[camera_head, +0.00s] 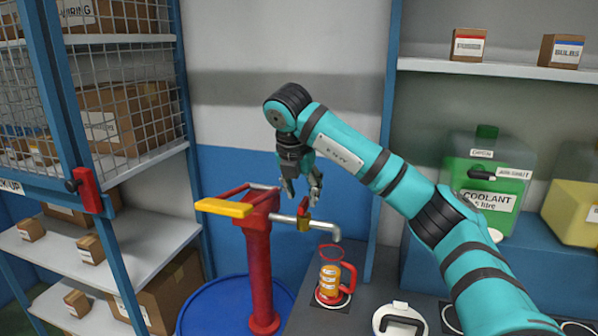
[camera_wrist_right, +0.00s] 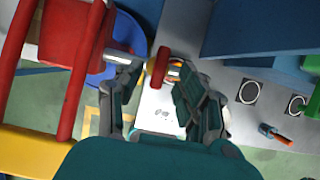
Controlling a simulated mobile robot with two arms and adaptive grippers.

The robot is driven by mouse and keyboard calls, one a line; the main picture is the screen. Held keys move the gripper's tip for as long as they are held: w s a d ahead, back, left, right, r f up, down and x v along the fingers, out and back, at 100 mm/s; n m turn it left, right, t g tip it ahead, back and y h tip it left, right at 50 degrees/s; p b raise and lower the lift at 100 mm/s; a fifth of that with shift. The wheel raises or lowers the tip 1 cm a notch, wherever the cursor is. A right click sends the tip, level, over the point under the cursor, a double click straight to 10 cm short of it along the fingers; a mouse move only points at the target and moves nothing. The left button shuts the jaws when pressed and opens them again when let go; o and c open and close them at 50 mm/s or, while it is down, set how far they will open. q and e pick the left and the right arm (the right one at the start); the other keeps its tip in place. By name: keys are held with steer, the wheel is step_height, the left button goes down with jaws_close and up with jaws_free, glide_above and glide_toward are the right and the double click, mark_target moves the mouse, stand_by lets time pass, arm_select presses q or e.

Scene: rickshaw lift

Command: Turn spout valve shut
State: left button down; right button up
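The red pump (camera_head: 259,260) stands upright on a blue drum, with a yellow-ended handle (camera_head: 224,207) at its top. Its grey spout (camera_head: 322,226) runs right and bends down. The small spout valve (camera_head: 304,220) sits on the spout, with a brass body and red handle. My right gripper (camera_head: 302,194) points down just above the valve, open and empty. In the right wrist view the red valve handle (camera_wrist_right: 160,67) shows between the two spread fingers, with no clear contact. My left gripper is not in view.
A jug with a red rim and orange contents (camera_head: 331,281) stands under the spout outlet. The blue drum (camera_head: 225,308) is below the pump. A blue-framed shelf with mesh fills the left. Green coolant (camera_head: 488,195) and yellow containers stand at right.

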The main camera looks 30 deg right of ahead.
steer(key=v, duration=0.9)
steer(key=shift+s, duration=0.15)
